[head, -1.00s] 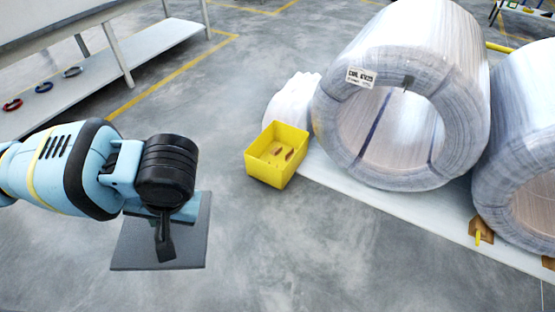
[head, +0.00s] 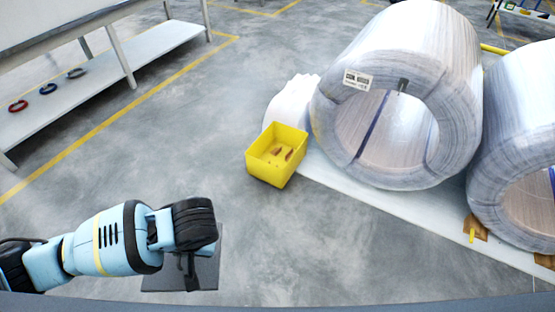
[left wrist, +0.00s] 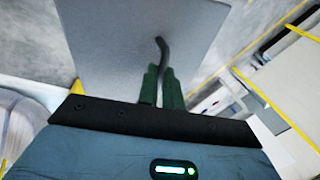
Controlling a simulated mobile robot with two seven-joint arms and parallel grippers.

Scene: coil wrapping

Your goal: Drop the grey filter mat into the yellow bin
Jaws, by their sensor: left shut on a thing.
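The grey filter mat (head: 180,277) is a flat dark grey sheet under my left gripper (head: 190,284) at the lower left of the head view. My left gripper is shut on it. In the left wrist view the mat (left wrist: 110,45) extends out past the fingers (left wrist: 160,88), with a dark curved piece between them. The yellow bin (head: 260,174) stands on the floor to the right of and farther away than the gripper, apart from the mat. A few small brownish pieces lie inside the bin. My right gripper is not in view.
Large wrapped coils (head: 440,60) stand on a white platform (head: 390,218) to the right of the bin. A white wrapped bundle (head: 289,98) is behind the bin. A shelf (head: 110,75) with small rings is at the upper left. The floor between mat and bin is clear.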

